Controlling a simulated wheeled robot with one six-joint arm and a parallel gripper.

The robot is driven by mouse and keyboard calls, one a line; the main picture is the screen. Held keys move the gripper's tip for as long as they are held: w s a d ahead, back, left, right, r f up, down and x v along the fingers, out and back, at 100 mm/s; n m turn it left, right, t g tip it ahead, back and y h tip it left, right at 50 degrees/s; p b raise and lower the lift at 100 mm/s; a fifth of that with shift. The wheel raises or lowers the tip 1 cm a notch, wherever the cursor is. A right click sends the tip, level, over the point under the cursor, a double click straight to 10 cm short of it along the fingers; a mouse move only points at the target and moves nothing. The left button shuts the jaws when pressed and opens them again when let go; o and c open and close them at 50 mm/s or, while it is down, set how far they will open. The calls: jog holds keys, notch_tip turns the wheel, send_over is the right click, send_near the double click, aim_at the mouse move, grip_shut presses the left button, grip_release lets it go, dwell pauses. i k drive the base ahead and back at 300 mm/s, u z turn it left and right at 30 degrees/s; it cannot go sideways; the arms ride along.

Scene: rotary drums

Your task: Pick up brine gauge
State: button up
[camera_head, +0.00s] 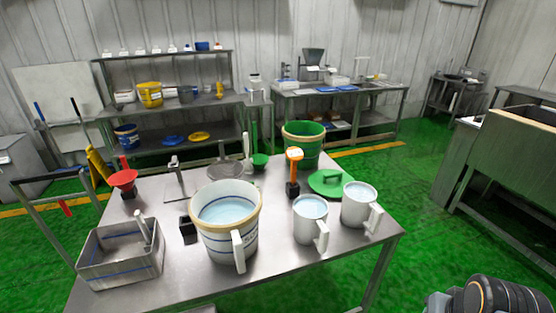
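No object is clearly readable as the brine gauge. The likeliest is an orange upright tool (294,172) with a whitish top, standing in a small black holder on the steel table (170,282). It is behind the left white jug (310,228) and left of a green lid (328,183). A large white bucket of liquid (226,228) stands to its left front, and a right white jug (358,208) to its right. Both jugs hold liquid. A dark rounded part of my arm (505,297) shows at the bottom right; my gripper is out of view.
A steel tray (92,270) holds a white-handled item at the table's left. Green floor is open right of the table, before a steel trough (508,160).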

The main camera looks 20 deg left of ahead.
aim_at(294, 154)
jog(key=u, duration=0.6)
jog(key=i, duration=0.7)
jog(key=u, duration=1.15)
jog(key=i, duration=0.3)
jog(key=u, duration=0.15)
